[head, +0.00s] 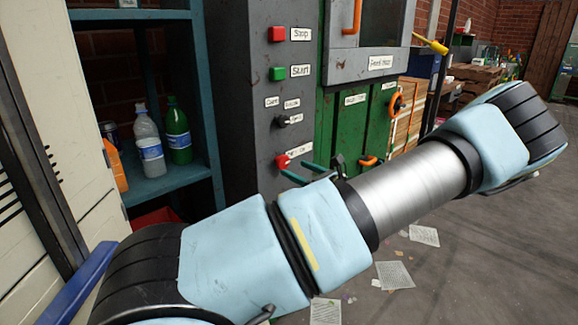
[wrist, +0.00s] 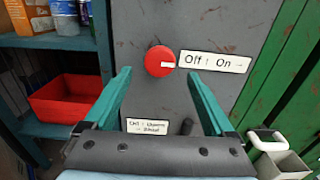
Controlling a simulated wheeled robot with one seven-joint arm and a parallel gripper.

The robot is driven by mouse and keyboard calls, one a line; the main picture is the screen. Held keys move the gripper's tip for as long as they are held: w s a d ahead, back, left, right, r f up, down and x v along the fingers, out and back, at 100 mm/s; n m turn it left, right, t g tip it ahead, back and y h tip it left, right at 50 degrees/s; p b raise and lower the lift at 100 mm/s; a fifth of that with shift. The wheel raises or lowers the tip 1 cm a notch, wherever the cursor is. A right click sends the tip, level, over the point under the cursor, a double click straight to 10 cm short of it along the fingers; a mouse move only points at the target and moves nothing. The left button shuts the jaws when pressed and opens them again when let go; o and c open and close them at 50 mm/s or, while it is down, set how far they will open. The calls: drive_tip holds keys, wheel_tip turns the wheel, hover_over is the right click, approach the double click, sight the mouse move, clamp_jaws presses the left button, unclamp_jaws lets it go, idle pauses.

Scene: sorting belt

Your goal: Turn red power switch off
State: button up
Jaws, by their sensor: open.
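The red power switch (wrist: 157,58) is a round red knob on the grey cabinet panel. A white mark on it points right, toward a label (wrist: 215,62) reading "Off : On" with an arrow. In the head view the switch (head: 282,161) sits low on the panel, just beyond the finger ends. My gripper (wrist: 159,73) is open, its two teal fingers on either side of the knob in the wrist view, with nothing between them. It also shows in the head view (head: 294,168), partly behind my arm. I cannot tell whether a finger touches the knob.
Above are a red Stop button (head: 278,34), a green Start button (head: 277,73) and a small black switch (head: 283,121). Shelves with bottles and a red bin (wrist: 75,102) stand left; a green panel is right.

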sight(285, 164)
drive_tip(key=shift+x, duration=2.15)
drive_tip(key=c, duration=1.4)
drive_tip(key=shift+o, duration=0.2)
drive_tip(key=shift+s, duration=0.1)
